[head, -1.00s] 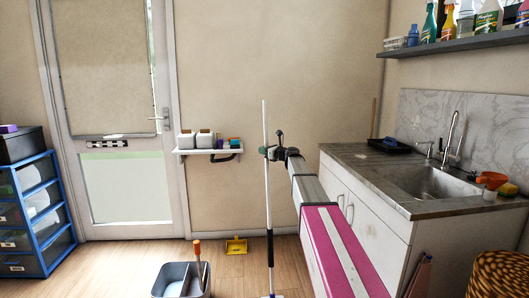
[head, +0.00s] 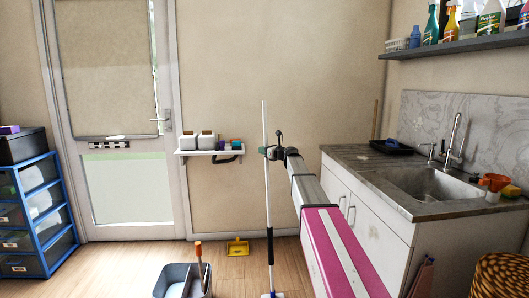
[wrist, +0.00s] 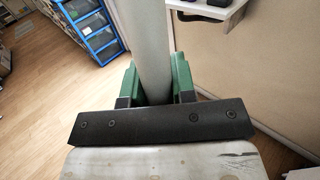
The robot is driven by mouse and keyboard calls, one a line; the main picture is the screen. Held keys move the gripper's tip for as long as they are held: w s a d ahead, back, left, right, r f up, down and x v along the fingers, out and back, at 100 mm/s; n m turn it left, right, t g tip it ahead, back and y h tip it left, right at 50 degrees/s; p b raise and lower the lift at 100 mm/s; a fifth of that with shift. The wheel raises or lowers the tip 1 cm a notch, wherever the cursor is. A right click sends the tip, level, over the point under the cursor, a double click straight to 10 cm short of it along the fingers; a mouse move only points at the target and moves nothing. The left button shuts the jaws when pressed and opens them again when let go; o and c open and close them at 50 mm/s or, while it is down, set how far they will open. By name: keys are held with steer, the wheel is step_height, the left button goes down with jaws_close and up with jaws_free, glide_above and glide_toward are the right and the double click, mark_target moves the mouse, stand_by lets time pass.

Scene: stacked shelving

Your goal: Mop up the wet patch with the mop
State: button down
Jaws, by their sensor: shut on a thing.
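The mop (head: 267,200) has a long white pole with a dark lower grip, and it stands nearly upright in front of my arm. My gripper (head: 272,153) is shut on the upper part of the pole. In the wrist view the thick pale pole (wrist: 146,45) runs between the green fingers of my gripper (wrist: 153,80). The mop's foot (head: 272,294) shows only as a sliver at the bottom edge of the head view, so its contact with the floor cannot be told. No wet patch is visible in either view.
A grey bucket (head: 163,284) stands left of the mop. A yellow dustpan (head: 237,247) lies by the back wall. A sink counter (head: 408,205) is on the right and a blue drawer rack (head: 52,215) on the left. A small wall shelf (head: 210,152) is behind. Open wooden floor lies at left.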

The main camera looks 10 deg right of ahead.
steer(key=shift+w, duration=0.15)
steer(key=shift+w+a, duration=0.3)
steer(key=shift+w, duration=0.6)
steer(key=shift+s, duration=1.1)
steer(key=shift+a, duration=0.1)
steer(key=shift+s+f, duration=0.1)
steer(key=shift+s, duration=0.9)
steer(key=shift+s, duration=0.1)
steer(key=shift+s+a, duration=0.15)
steer(key=shift+s, duration=0.75)
